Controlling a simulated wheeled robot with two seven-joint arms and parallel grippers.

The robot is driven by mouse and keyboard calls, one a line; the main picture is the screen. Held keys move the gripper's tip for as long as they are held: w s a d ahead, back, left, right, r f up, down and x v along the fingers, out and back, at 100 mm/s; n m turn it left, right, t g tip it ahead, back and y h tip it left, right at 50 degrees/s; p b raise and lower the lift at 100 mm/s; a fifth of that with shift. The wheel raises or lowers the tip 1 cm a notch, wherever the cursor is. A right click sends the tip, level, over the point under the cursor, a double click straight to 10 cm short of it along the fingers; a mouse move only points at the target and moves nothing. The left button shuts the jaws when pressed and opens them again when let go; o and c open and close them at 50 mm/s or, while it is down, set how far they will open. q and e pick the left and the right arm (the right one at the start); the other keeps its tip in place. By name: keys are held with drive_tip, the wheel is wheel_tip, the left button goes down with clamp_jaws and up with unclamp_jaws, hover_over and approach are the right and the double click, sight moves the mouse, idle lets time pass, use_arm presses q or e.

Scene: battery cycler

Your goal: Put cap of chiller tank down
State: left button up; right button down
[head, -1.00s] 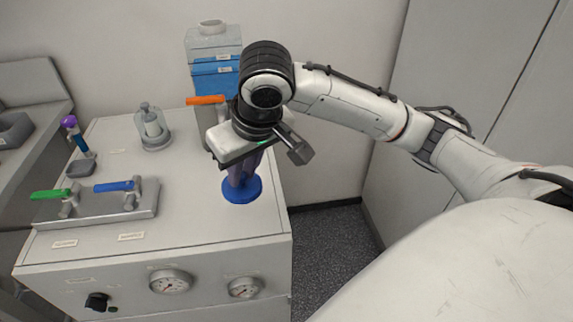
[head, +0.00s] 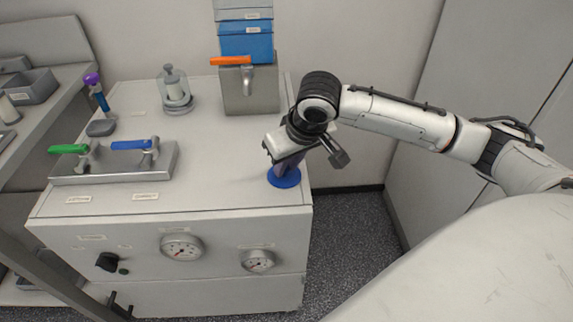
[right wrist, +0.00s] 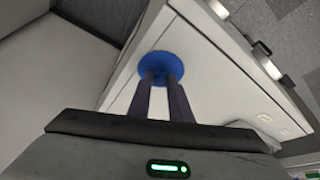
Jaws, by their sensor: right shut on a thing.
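The cap (head: 284,179) is a round blue disc near the front right corner of the bench top. My right gripper (head: 285,168) is above it, pointing down, shut on it. In the right wrist view the cap (right wrist: 163,62) shows at the ends of the two dark fingers (right wrist: 161,77), over the white top close to an edge. I cannot tell whether the cap touches the top. The chiller tank (head: 245,42), clear above and blue below, stands at the back, its upper end cut off by the picture. My left gripper is not in view.
A grey block (head: 248,97) with an orange-handled valve (head: 231,61) stands before the tank. A glass-covered fitting (head: 175,93) and a plate with green and blue valves (head: 114,166) are further left. The top between plate and cap is clear. The bench front carries gauges (head: 182,247).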

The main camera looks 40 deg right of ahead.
drive_tip(key=c, duration=1.6)
unclamp_jaws()
drive_tip(key=p+v, duration=0.2)
drive_tip(key=v, duration=1)
